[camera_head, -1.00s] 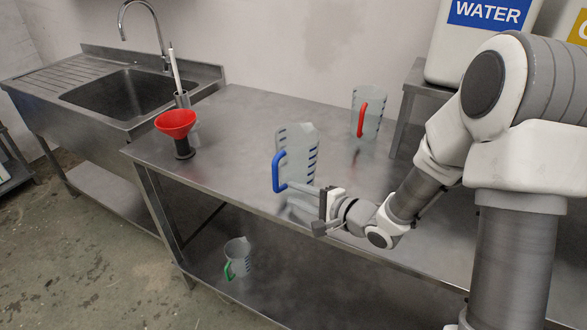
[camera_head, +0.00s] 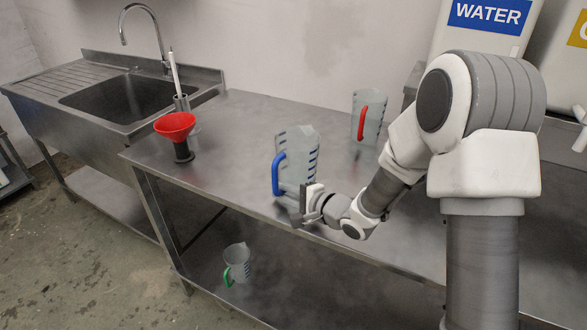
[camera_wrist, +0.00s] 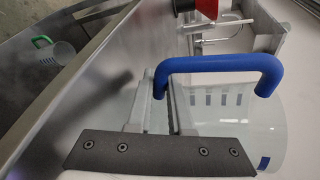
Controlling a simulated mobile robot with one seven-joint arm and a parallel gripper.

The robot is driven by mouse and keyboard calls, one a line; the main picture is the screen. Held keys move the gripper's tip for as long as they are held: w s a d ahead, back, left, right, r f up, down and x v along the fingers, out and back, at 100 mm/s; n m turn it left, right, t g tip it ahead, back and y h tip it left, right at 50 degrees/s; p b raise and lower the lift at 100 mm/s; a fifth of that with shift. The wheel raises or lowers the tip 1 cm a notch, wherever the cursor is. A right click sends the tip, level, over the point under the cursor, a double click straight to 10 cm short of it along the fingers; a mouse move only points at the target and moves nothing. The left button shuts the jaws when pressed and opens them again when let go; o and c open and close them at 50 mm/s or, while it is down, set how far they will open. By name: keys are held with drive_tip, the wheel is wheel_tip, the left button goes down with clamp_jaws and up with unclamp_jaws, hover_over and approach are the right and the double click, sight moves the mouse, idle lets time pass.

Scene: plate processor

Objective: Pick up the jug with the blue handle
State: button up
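The jug with the blue handle (camera_head: 300,155) stands upright near the front edge of the steel table. Its blue handle (camera_head: 278,174) faces left in the head view. My gripper (camera_head: 290,193) is at the jug's lower front, close to the handle's lower end. In the wrist view the handle (camera_wrist: 225,64) arches across the middle, over my fingers (camera_wrist: 158,102). The fingers look close together beside the handle's left end. Whether they touch or grip it is hidden. The clear jug body (camera_wrist: 235,115) with blue marks lies behind and to the right.
A red-handled jug (camera_head: 369,115) stands behind to the right. A red funnel (camera_head: 175,126) on a dark stand is at the left. A green-handled jug (camera_head: 238,262) sits on the lower shelf. A white water container (camera_head: 480,40) is at the back right. The table between funnel and jug is clear.

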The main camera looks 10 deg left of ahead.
sight(281, 178)
drive_tip(key=shift+r, duration=0.1)
clamp_jaws()
drive_tip(key=shift+r, duration=0.55)
wheel_tip(281, 178, up, 3)
drive_tip(key=shift+f+p, duration=0.1)
drive_tip(key=shift+p, duration=0.75)
drive_tip(key=d+r+p, duration=0.3)
drive_tip(key=d+r, duration=0.4)
drive_tip(key=d, duration=0.4)
drive_tip(key=shift+s+d+p, duration=0.2)
drive_tip(key=shift+d+p, duration=0.15)
